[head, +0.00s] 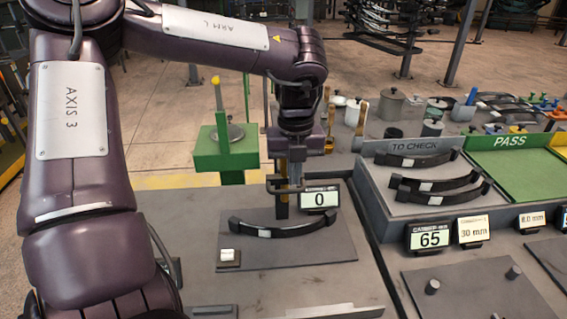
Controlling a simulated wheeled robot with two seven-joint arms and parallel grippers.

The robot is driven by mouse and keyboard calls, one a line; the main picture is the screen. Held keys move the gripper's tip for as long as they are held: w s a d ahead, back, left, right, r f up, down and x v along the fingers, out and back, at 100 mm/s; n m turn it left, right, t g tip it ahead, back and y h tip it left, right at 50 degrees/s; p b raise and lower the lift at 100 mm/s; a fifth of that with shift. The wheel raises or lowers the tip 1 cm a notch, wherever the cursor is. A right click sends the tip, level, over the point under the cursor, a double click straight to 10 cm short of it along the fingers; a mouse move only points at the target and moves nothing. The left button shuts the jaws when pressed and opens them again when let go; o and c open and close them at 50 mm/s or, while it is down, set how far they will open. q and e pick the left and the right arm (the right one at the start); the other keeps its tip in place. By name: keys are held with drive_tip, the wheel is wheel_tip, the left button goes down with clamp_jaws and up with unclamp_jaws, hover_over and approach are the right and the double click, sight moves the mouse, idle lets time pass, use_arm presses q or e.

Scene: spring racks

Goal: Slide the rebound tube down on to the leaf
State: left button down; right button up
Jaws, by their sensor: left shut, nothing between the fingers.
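A dark curved leaf (313,228) with a pale label at its middle lies on a flat grey plate (300,257). My left gripper (286,187) points down just behind and above the middle of the leaf, and it is shut and empty. The rebound tube cannot be clearly told apart here; the gripper hides part of this spot. A small display (320,199) reading 0 stands right of the gripper. My right gripper is not in view.
The grey "TO CHECK" tray (373,196) holds several dark leaves, beside the green "PASS" tray (516,170). A display reading 65 (429,237) stands before them. A green stand (225,150) is behind left.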

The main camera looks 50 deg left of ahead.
sight(294, 189)
use_arm(q)
drive_tip(key=shift+f, duration=0.15)
drive_tip(key=shift+f+b, duration=1.65)
drive_tip(key=shift+f, duration=0.4)
wheel_tip(294, 189, down, 5)
drive_tip(key=b, duration=0.3)
drive_tip(key=shift+r, duration=0.2)
idle(0.6)
idle(0.5)
